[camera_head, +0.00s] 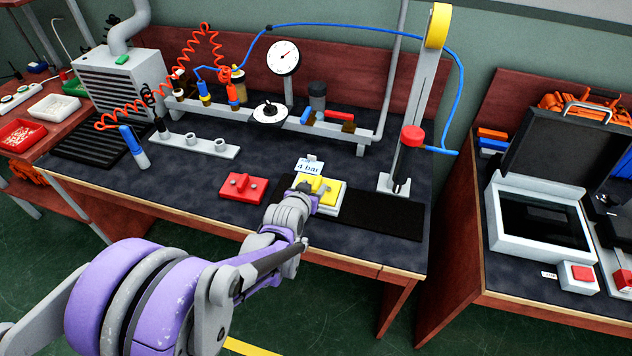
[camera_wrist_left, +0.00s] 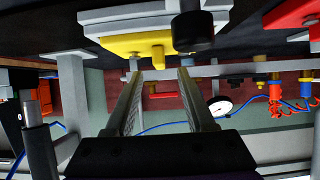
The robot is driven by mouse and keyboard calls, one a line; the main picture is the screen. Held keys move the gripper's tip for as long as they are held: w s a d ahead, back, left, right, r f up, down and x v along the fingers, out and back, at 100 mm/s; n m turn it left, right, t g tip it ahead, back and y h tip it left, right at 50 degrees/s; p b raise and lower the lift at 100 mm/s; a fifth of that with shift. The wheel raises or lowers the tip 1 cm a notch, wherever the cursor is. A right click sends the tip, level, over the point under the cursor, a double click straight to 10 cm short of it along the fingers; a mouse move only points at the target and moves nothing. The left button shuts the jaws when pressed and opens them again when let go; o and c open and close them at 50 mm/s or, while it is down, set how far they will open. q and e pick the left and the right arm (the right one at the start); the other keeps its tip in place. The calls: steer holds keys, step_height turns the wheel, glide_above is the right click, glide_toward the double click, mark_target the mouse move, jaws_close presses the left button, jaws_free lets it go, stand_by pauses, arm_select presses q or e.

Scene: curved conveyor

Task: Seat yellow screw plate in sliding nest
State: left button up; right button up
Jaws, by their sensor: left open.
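The yellow screw plate (camera_head: 325,186) sits on a light grey block, the apparent sliding nest (camera_head: 333,206), at the front middle of the bench. I cannot tell whether it lies fully flat in it. The wrist view, upside down, shows the yellow plate (camera_wrist_left: 125,46) against the grey nest (camera_wrist_left: 100,17). My left gripper (camera_head: 306,198) is at the plate's near left side and partly covers it. In the wrist view its two fingers (camera_wrist_left: 160,74) are apart, with nothing clearly held between them. A dark cylinder (camera_wrist_left: 193,30) stands beside the plate there. My right gripper is not in view.
A red plate (camera_head: 243,187) lies left of the nest, and a black strip (camera_head: 385,218) runs to its right. A grey press column (camera_head: 405,140) with a red knob stands behind right.

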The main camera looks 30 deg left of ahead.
arm_select(q)
steer(key=v, duration=0.6)
steer(key=shift+p, duration=0.35)
steer(key=s+d+r+m+g+h+p, duration=0.1)
steer(key=s+d+r+g+p, duration=0.2)
steer(key=s+d, duration=0.3)
steer(key=s+d+r+m+g+h+p, duration=0.1)
steer(key=s+d+p, duration=0.4)
steer(key=s, duration=0.8)
step_height(320, 180, up, 3)
steer(key=shift+s+d+f+m+g+h+p, duration=0.1)
steer(key=shift+s+d+m+g+h+p, duration=0.3)
steer(key=shift+d+g, duration=0.65)
